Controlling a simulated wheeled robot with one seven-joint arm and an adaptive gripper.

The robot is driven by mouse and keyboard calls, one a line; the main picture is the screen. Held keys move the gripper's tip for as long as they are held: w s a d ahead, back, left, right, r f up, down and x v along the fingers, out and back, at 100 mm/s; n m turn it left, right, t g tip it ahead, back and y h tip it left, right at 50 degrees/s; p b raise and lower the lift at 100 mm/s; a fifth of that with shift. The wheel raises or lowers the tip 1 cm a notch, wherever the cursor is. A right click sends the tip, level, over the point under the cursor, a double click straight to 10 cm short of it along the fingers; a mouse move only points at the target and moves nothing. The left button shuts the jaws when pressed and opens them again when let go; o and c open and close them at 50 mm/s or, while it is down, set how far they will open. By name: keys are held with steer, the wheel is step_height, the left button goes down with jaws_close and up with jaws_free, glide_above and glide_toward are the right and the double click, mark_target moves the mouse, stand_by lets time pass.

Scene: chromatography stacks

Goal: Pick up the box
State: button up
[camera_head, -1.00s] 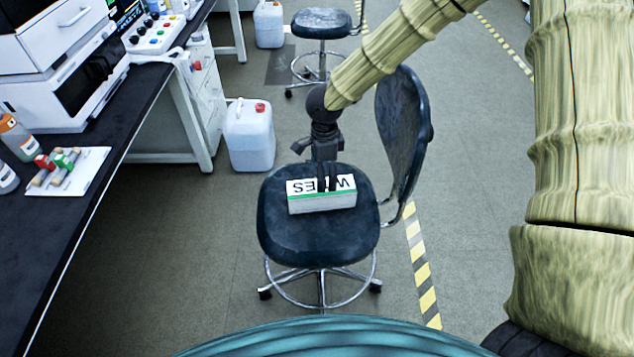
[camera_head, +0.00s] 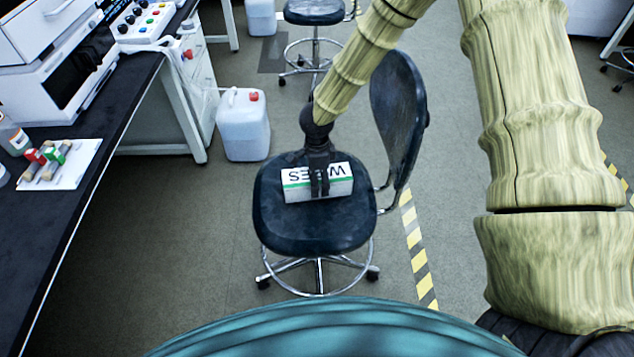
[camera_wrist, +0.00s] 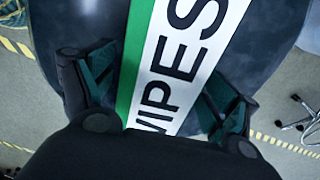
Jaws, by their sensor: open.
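The box (camera_head: 299,183) is white with a green stripe and black lettering that reads "WIPES" in the wrist view (camera_wrist: 178,62). It lies on the dark seat of the chair (camera_head: 300,228). My gripper (camera_head: 319,190) is over the middle of the box, pointing down. In the wrist view my gripper (camera_wrist: 155,95) is open, with one finger on each side of the box. A gap shows beside the left finger; I cannot tell whether the right finger touches the box. The gripper's black body hides the near end of the box.
The chair's backrest (camera_head: 398,112) rises to the right of the box, close to my arm. A black bench (camera_head: 82,170) with equipment runs along the left. A white jug (camera_head: 243,125) stands on the floor behind left. Another stool (camera_head: 314,12) is farther back.

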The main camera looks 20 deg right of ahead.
steer(key=shift+f, duration=0.75)
steer(key=c, duration=1.2)
